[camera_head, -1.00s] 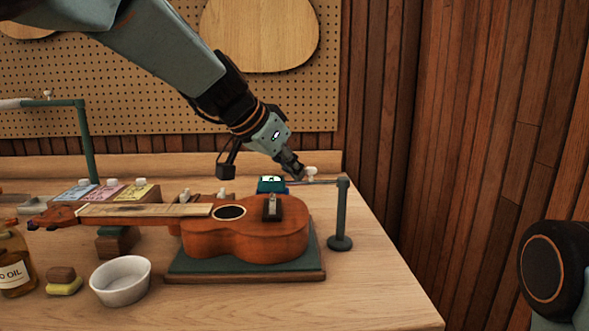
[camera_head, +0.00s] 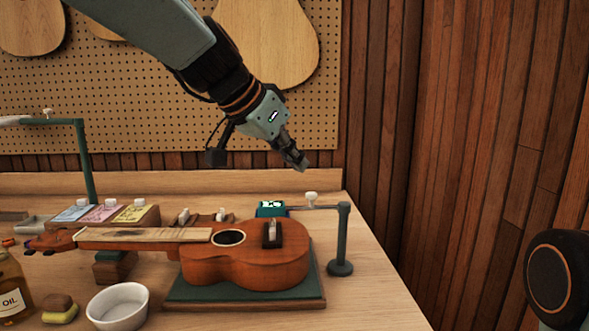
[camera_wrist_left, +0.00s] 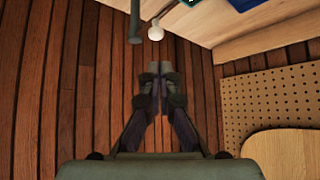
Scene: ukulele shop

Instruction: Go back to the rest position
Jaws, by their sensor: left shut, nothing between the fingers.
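My left gripper (camera_head: 300,163) is shut and empty, above the back right part of the workbench. It points down to the right, clear of everything below it. In the left wrist view its closed fingers (camera_wrist_left: 154,72) show against the wood plank wall. A brown ukulele (camera_head: 255,266) lies on a dark green padded board (camera_head: 215,292) below and left of the gripper. A small teal device with a lit face (camera_head: 270,209) stands behind the ukulele, below the gripper. My right gripper is not in view.
A dark green post (camera_head: 344,240) with a side arm and white knob (camera_head: 311,198) stands right of the ukulele. A white bowl (camera_head: 118,306) and an oil bottle (camera_head: 10,285) are at the front left. A pegboard (camera_head: 290,110) hangs behind. The bench's right front is bare.

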